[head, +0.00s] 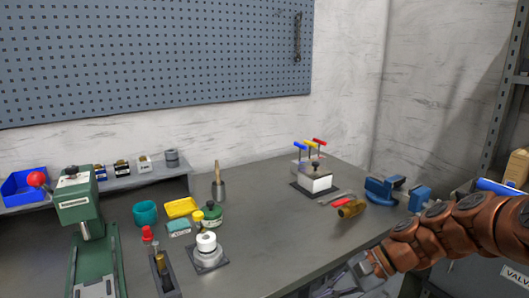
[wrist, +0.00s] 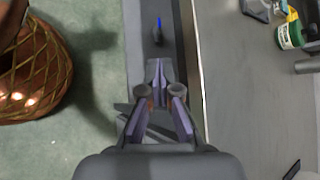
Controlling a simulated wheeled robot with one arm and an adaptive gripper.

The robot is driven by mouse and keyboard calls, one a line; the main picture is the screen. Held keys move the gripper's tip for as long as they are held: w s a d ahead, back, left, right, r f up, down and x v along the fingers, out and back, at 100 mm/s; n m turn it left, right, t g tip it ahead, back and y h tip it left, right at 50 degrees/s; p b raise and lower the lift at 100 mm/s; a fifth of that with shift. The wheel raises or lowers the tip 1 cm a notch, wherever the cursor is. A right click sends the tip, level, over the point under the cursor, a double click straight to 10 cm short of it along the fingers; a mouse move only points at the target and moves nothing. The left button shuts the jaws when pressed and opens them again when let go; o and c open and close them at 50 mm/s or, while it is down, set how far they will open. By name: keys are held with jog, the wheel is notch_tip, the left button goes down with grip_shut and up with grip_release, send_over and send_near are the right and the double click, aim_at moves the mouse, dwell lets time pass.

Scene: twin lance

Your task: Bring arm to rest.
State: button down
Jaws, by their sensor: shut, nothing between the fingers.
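My arm (head: 440,232) is copper-brown and reaches in from the right edge in the head view, low beside the front right of the bench. My gripper (head: 358,270) is at its end, near the bench's front edge. In the wrist view my gripper (wrist: 158,92) points away from the camera, with its fingers shut and nothing between them. It is over a narrow grey strip beside the bench edge, apart from the items on the bench top.
The grey bench (head: 280,235) carries a green press (head: 82,215), a white-topped fixture (head: 208,250), a block with coloured T-handles (head: 314,178), a screwdriver (head: 350,208) and a blue vise (head: 385,188). A shelf rack (head: 508,100) stands at right. The bench's front middle is clear.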

jog(key=s+a+f+n+g+h, duration=0.25)
jog(key=s+n+h, duration=0.3)
jog(key=s, duration=0.75)
jog(key=s+d+f+n+h, duration=0.2)
jog(key=s+d+n+h, duration=0.45)
jog(key=s, duration=0.65)
notch_tip(320, 180, up, 17)
jog(key=w+d+m+y+p, duration=0.1)
jog(key=m+p, duration=0.1)
jog(key=p, duration=1.3)
jog(key=shift+w+t, duration=0.2)
jog(key=shift+t, duration=0.25)
